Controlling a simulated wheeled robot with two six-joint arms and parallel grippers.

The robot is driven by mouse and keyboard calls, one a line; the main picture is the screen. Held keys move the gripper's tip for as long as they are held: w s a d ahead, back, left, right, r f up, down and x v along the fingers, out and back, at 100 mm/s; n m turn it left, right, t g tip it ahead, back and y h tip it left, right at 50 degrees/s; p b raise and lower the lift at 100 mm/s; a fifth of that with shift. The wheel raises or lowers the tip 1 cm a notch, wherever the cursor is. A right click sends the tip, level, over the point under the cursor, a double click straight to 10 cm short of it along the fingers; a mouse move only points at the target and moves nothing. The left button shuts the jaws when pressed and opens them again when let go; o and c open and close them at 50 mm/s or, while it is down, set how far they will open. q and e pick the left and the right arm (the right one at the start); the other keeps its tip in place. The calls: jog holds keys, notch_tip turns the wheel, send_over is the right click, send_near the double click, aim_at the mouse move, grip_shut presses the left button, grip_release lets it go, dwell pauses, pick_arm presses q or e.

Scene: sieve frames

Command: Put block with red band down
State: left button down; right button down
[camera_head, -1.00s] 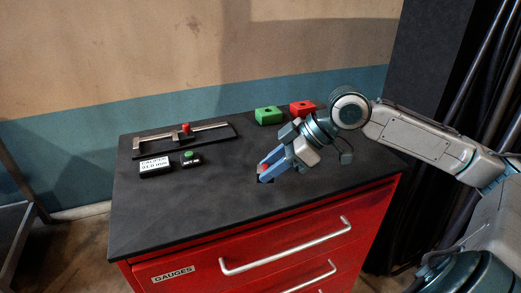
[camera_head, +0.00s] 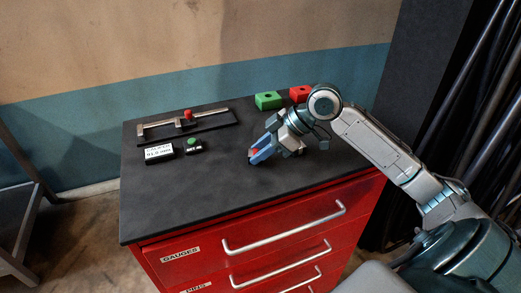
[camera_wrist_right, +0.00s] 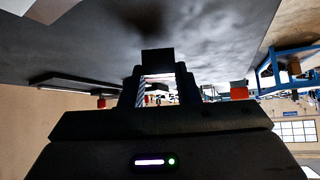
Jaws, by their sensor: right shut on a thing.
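My right gripper (camera_head: 257,153) is shut on the block with the red band (camera_head: 250,162), low over the dark top of the cabinet. Only a dark piece and a bit of red show between the blue fingertips in the head view. In the right wrist view a dark block (camera_wrist_right: 157,62) sits between the ends of the two fingers. I cannot tell whether the block touches the top. My left gripper is not in view.
A caliper (camera_head: 188,123) lies on a dark base at the back left. In front are a readout box (camera_head: 159,152) and a green-button box (camera_head: 193,146). A green block (camera_head: 268,101) and a red block (camera_head: 300,94) stand behind the gripper. The front left of the top (camera_head: 185,195) is clear.

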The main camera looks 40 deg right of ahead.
jog(key=shift+f, duration=0.5)
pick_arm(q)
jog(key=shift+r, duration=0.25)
pick_arm(e)
jog(key=shift+f, duration=0.1)
jog(key=shift+f, duration=0.15)
jog(key=c, duration=1.1)
grip_release()
